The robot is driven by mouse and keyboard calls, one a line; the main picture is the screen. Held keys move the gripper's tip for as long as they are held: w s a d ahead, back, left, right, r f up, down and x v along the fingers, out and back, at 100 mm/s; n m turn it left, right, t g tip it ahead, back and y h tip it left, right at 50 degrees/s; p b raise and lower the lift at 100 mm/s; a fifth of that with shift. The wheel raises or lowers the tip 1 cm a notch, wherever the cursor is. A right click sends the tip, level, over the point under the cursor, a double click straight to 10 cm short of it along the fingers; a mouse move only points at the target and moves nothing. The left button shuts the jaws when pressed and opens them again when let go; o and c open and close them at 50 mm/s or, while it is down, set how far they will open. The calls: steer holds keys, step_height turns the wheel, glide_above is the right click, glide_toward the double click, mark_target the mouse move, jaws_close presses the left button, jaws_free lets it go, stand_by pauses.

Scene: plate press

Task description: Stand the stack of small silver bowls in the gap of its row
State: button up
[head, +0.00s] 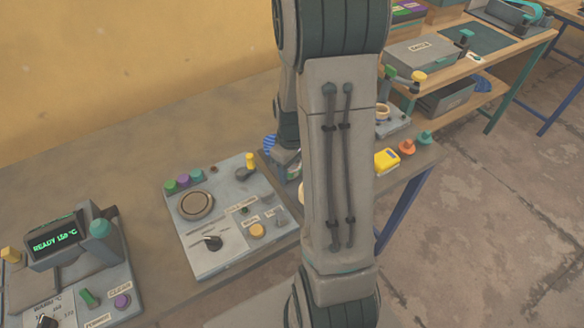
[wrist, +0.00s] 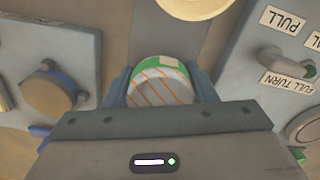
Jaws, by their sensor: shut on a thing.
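My gripper (wrist: 160,82) is shut on a small round thing (wrist: 160,88), white with orange slanting stripes and a green band along its far edge. Its lower part is hidden behind the gripper body. I cannot tell whether it is part of a stack of bowls. No silver bowls can be made out in either view, and no row with a gap shows clearly. In the head view my arm covers the middle of the bench, and the gripper's fingertips are hidden.
A control panel (head: 217,248) with knobs lies on the bench, left of my arm. A display unit (head: 52,240) reads "READY 150 °C". A yellow block (head: 386,161), an orange knob-like piece (head: 407,147) and a teal one (head: 425,137) stand near the bench's right edge.

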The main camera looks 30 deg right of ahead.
steer(key=shift+f, duration=0.2)
steer(key=shift+f, duration=0.25)
steer(key=o, duration=1)
steer(key=shift+r, duration=0.1)
